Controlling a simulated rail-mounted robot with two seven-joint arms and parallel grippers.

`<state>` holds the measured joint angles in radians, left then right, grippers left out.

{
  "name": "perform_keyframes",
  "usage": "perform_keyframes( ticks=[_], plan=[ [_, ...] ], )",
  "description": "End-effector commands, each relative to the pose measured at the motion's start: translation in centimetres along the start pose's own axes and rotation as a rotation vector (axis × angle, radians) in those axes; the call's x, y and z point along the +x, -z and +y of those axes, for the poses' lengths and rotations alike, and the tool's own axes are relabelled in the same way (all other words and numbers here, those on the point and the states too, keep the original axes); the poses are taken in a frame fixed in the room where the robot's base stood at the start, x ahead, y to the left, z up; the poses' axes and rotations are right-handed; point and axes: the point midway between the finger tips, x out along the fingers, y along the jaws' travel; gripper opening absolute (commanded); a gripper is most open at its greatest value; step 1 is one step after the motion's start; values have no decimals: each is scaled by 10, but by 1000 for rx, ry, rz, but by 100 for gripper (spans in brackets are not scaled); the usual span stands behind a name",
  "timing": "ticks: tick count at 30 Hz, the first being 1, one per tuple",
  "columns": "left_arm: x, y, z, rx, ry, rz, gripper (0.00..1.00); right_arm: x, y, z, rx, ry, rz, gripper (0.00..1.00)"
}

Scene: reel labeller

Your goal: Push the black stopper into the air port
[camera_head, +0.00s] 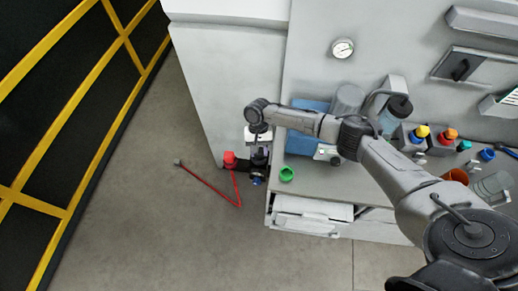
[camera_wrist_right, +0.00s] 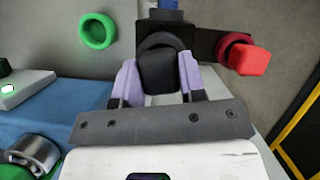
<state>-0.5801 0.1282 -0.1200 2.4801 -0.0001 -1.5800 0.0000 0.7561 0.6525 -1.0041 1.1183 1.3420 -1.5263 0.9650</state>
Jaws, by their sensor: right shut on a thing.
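My right gripper (camera_head: 258,162) hangs at the front left edge of the bench, beside a black block (camera_head: 236,173) with a red plug (camera_head: 229,159). In the right wrist view its purple-padded fingers (camera_wrist_right: 157,78) are shut on the black stopper (camera_wrist_right: 158,73). A dark round ring (camera_wrist_right: 160,40) on the black block, likely the air port, lies right behind the stopper. The stopper overlaps it, and I cannot tell whether it is inserted or only in front. The stopper is too small to make out in the head view. My left gripper is not in view.
The red plug (camera_wrist_right: 250,59) sits close to the right of the ring. A green ring (camera_head: 287,174) lies on the bench (camera_head: 335,183), near a blue mat (camera_head: 300,143). A thin red cord (camera_head: 205,184) shows over the floor at left. Coloured caps stand at the right.

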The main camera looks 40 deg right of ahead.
Motion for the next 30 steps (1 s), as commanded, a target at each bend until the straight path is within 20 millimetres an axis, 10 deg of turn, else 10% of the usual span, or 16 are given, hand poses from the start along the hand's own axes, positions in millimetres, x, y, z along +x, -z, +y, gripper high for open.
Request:
perform_keyframes(
  ticks=[7, 8, 17, 30],
  plan=[
    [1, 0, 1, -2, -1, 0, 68, 5, 1, 2, 3, -5, 1, 15],
    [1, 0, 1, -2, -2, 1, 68, 5, 1, 2, 3, -5, 1, 40],
    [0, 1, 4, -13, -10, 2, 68, 3, 0, 1, 2, -3, 0, 68],
    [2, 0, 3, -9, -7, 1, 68, -18, 1, 1, 2, 0, 2, 68]
  ],
)
